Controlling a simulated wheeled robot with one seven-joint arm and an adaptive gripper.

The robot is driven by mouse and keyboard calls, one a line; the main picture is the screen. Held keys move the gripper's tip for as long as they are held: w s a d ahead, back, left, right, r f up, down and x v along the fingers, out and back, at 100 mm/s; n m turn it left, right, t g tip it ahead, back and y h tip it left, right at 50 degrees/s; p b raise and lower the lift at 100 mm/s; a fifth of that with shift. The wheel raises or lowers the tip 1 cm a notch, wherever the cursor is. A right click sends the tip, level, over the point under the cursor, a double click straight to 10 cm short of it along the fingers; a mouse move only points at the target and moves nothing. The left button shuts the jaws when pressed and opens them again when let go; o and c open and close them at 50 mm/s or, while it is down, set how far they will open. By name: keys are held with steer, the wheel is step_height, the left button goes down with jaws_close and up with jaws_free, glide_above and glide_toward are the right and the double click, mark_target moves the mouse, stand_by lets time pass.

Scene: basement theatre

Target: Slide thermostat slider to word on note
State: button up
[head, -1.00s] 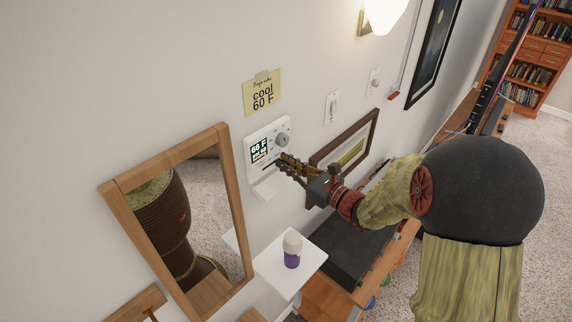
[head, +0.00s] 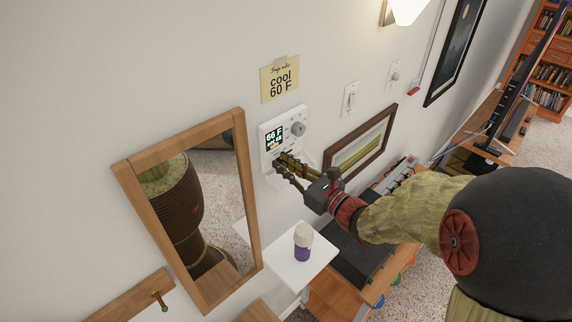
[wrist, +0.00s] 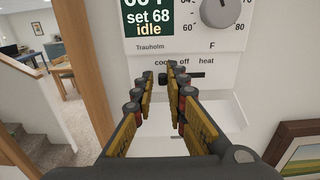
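The white thermostat (head: 270,161) hangs on the wall with a green display and a round grey dial (head: 298,129). In the wrist view the display reads "set 68" and "idle". Below it is a dark horizontal slider slot (wrist: 194,75) under the words "cool", "off" and "heat". The yellow note (head: 279,79) above the thermostat reads "cool 60 F". My gripper (wrist: 163,80) is in front of the slot, its two fingers apart with a gap between them. I cannot tell the slider knob's exact position or any contact.
A wood-framed mirror (head: 120,167) hangs left of the thermostat. A framed picture (head: 391,112) and wall switches (head: 350,98) are to the right. A small white shelf (head: 284,272) below holds a purple and white bottle (head: 302,243).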

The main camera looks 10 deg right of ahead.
steer(key=o, duration=0.3)
steer(key=shift+a, duration=0.1)
steer(key=shift+s+d, duration=0.4)
steer(key=shift+s, duration=0.05)
steer(key=v, duration=1.1)
steer(key=shift+a, duration=0.1)
